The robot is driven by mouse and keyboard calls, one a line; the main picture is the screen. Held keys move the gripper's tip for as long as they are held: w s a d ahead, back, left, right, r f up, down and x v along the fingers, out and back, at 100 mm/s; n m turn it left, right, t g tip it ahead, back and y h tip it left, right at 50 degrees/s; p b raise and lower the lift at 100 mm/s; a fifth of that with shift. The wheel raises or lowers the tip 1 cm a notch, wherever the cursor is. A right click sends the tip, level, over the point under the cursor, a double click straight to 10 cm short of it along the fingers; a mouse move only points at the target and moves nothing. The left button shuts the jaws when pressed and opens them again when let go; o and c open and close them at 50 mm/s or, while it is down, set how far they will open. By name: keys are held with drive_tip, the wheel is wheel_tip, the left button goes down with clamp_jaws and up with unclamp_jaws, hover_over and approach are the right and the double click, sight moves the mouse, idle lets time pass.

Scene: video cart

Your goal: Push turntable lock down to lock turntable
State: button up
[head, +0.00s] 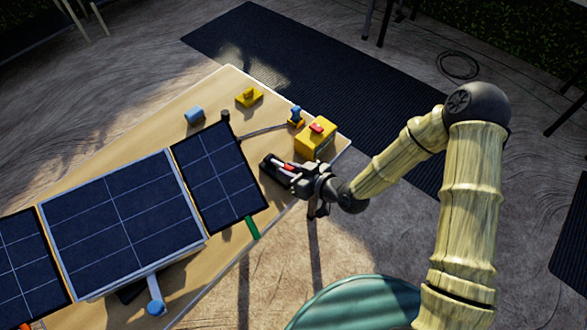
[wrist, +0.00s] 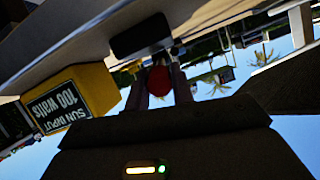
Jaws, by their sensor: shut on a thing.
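My gripper (head: 276,165) is low at the right edge of the wooden table, beside the right solar panel. Its dark fingers are shut on a red knob (head: 288,168). In the wrist view the red knob (wrist: 160,80) shows between the two fingers, close to a dark block (wrist: 141,37). The knob may be the turntable lock, but no label shows this. The fingers hide its lower part, and I cannot tell how far down it sits. The solar panels (head: 125,222) lie across the table as one dark blue, three-part array.
A yellow box (head: 313,142) with a red top piece stands just behind my gripper; its wrist-view label (wrist: 60,105) reads "SUN INPUT 100 watts". A green tab (head: 252,228) and blue knob (head: 156,307) stick out by the panels. A yellow block (head: 249,97) sits farther back.

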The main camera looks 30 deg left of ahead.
drive_tip(key=shift+d+f, duration=0.1)
drive_tip(key=o, duration=1)
drive_tip(key=p+v, duration=0.6)
drive_tip(key=v, duration=1.1)
drive_tip(key=shift+d, duration=0.15)
drive_tip(key=shift+w+d, duration=0.1)
